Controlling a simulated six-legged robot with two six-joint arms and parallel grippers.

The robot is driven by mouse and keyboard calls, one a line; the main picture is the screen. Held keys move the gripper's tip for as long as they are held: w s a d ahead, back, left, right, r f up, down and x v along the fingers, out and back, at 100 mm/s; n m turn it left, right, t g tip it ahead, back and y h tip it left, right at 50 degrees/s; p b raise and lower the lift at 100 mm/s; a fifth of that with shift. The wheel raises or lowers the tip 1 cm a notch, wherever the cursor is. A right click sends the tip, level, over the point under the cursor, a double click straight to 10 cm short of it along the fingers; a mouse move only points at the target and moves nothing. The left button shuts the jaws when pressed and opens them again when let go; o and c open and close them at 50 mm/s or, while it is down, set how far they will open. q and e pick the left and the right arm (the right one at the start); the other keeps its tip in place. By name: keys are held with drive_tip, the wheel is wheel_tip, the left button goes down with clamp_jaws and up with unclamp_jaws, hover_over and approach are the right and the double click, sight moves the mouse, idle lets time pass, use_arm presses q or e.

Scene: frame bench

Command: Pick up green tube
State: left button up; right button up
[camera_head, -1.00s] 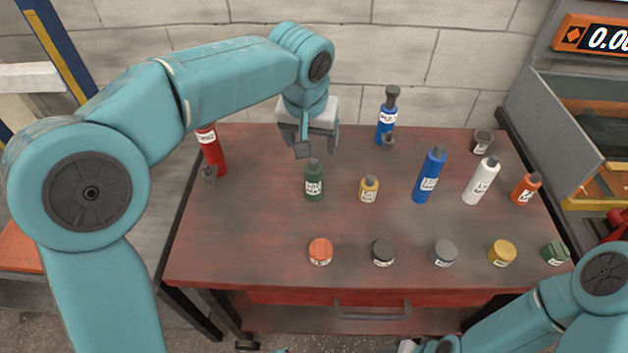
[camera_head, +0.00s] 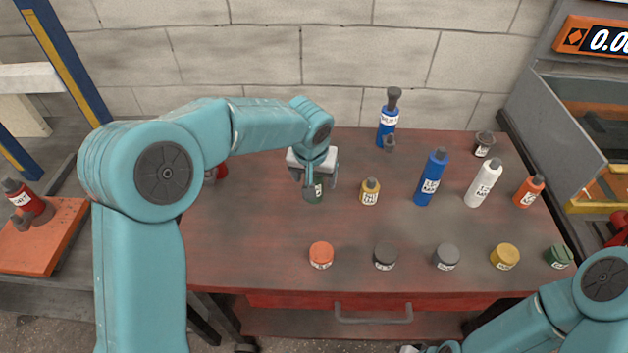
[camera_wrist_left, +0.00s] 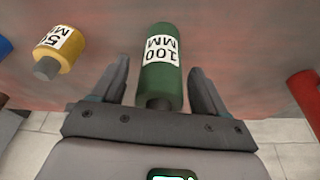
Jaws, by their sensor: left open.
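The green tube (camera_head: 319,188) stands on the red table, mostly hidden behind my left gripper in the head view. In the left wrist view the green tube (camera_wrist_left: 160,68), with a white "100 MM" label, lies between the two open fingers. My left gripper (camera_wrist_left: 160,85) is open, with a finger on each side of the tube and a visible gap to each. In the head view my left gripper (camera_head: 315,190) is at the tube from above.
A yellow tube (camera_head: 369,192) stands just right of the green one. Blue tubes (camera_head: 430,178), a white tube (camera_head: 483,184) and an orange tube (camera_head: 528,191) stand farther right. Several short jars, such as the orange one (camera_head: 321,256), line the front. A red tube (camera_head: 221,172) is partly hidden at left.

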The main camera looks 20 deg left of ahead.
use_arm(q)
drive_tip(key=c, duration=1.2)
drive_tip(key=shift+c, duration=0.8)
drive_tip(key=shift+r, duration=0.15)
